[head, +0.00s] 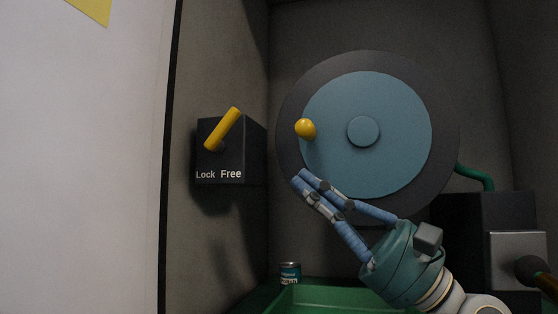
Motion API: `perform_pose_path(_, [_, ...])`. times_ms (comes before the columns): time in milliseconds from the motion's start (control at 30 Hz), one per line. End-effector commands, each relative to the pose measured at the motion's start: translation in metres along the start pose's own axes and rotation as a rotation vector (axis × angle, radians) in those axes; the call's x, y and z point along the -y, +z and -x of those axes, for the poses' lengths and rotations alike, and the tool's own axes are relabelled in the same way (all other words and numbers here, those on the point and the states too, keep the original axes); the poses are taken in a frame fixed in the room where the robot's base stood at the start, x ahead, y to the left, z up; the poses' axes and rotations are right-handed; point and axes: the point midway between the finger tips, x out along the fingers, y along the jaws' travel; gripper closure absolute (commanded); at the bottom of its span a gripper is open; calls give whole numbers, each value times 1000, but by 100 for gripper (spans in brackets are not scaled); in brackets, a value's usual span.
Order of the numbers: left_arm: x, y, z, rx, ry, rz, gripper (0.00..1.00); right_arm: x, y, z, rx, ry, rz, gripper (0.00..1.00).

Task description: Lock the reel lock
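The reel lock is a dark box (230,160) on the left wall, marked "Lock" on the left and "Free" on the right. Its yellow lever (222,129) tilts up and to the right, leaning to the "Free" side. The large blue and grey reel (395,110) is on the back wall, with a yellow knob (306,128) on its left part.
A green tray (325,297) and a small can (290,272) are at the bottom. A dark machine block (485,210) with a green hose (478,175) stands at the right. A pale panel (85,160) fills the left side. The space before the lock box looks clear.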

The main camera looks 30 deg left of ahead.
Motion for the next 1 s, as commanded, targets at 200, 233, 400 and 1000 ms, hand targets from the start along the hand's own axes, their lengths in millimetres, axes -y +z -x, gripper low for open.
perform_pose_path(200, [2,1,-45,5,2,1,100,-2,-19,18,-27,2,-1,56])
perform_pose_path(233, [3,1,-52,4,1,1,100,-2,-20,20,-27,2,-1,56])
perform_pose_path(400, [3,1,-88,3,1,0,100,0,-20,33,-25,0,-2,56])
perform_pose_path(1000, [0,0,-130,0,0,0,100,5,-13,50,-12,-7,-4,56])
